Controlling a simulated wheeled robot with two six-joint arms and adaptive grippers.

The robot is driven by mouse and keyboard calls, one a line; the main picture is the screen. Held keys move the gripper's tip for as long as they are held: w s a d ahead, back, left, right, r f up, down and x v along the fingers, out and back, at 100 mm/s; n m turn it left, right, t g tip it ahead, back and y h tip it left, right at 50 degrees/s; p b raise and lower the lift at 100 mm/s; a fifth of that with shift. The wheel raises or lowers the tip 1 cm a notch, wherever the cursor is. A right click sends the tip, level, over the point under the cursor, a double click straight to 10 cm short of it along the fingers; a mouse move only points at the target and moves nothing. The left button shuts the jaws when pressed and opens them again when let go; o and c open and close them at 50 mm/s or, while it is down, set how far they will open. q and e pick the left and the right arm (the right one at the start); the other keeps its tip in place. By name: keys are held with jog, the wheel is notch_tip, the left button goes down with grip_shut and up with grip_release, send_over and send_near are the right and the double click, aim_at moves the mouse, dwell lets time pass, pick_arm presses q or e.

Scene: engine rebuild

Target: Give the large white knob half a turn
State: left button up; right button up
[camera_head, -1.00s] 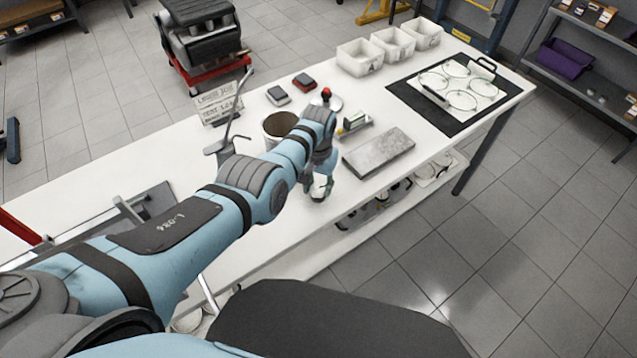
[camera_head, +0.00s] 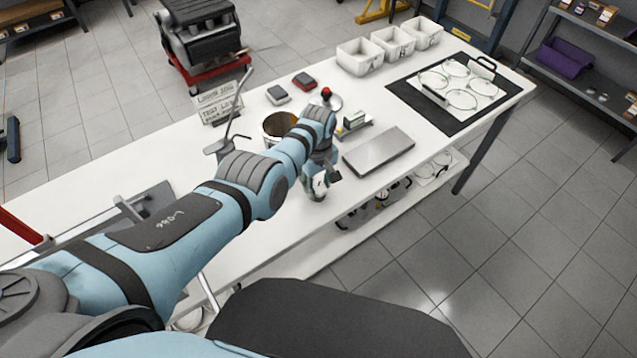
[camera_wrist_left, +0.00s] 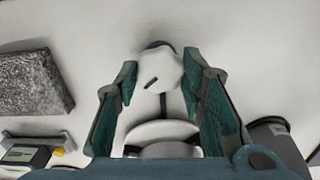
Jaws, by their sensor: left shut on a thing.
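The large white knob (camera_wrist_left: 165,72) shows in the left wrist view, with a short dark mark on its face. My left gripper (camera_wrist_left: 163,78) has one finger on each side of it and is shut on it. A white rounded piece (camera_wrist_left: 160,132) with a dark line above it lies nearer the palm, partly hidden by the gripper. In the head view my left gripper (camera_head: 320,187) is low over the front edge of the white bench (camera_head: 245,225), and my arm hides much of what is there. My right gripper is not in view.
A flat grey metal plate (camera_head: 379,151) lies right of my gripper. A brown-filled pot (camera_head: 279,124) stands behind the wrist, near a red-topped part (camera_head: 326,97). White bins (camera_head: 359,57) and a black mat (camera_head: 411,96) are farther right.

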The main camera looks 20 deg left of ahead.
aim_at(318, 188)
pick_arm(q)
jog(key=n, duration=0.4)
jog(key=shift+s+f+n, duration=0.2)
jog(key=shift+n, duration=0.1)
jog(key=n, duration=0.4)
jog(key=shift+n, duration=0.4)
jog(key=o, duration=1.1)
jog(key=shift+o, duration=0.2)
jog(key=shift+w+r, duration=0.1)
jog(key=shift+r, duration=0.1)
jog(key=shift+w+r, duration=0.1)
jog(key=shift+r, duration=0.15)
notch_tip(318, 188, up, 11)
jog(key=shift+r, duration=0.15)
